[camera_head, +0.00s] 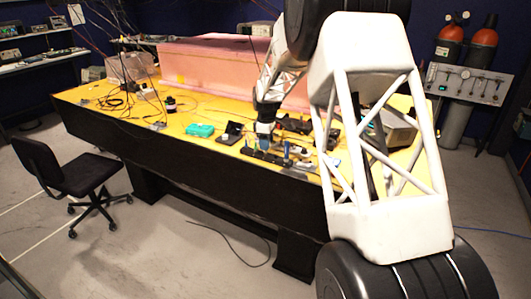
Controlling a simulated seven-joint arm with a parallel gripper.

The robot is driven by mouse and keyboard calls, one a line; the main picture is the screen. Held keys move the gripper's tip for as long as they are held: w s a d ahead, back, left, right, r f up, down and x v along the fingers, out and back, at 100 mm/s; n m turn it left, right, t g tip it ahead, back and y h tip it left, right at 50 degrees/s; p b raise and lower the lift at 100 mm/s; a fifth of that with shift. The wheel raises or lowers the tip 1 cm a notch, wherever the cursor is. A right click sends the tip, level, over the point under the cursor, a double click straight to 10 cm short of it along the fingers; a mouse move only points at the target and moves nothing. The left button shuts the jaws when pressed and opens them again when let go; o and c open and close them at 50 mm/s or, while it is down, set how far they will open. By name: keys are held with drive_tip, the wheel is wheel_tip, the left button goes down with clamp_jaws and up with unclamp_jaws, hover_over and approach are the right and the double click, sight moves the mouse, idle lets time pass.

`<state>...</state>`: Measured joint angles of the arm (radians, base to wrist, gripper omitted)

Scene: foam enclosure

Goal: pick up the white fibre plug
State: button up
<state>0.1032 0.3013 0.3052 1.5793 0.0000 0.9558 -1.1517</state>
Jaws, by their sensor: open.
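My gripper (265,129) hangs down at the end of my white arm, low over the yellow table (180,115). It is small in the view, and I can make out nothing between its fingers. Below and around it is a cluster of small dark items, with a black strip (262,156) near the table's front edge. Small white and pale bits lie to the right of the gripper, but I cannot tell which, if any, is the white fibre plug. My arm hides part of the table's right side.
A teal box (200,130) and a small black case (231,133) lie left of the gripper. The pink foam enclosure (210,62) stands behind. A grey metal box (397,131) is at the right. Loose cables cross the left table. A black chair (75,172) stands in front.

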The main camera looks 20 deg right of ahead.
drive_tip(key=shift+a+f, duration=0.15)
drive_tip(key=shift+f, duration=1.65)
clamp_jaws()
drive_tip(key=shift+r, duration=0.15)
drive_tip(key=shift+r, duration=0.5)
wheel_tip(320, 180, up, 2)
drive_tip(key=shift+r, duration=0.1)
drive_tip(key=s+a+r, duration=0.1)
drive_tip(key=s, duration=1.5)
drive_tip(key=shift+a+r, duration=0.25)
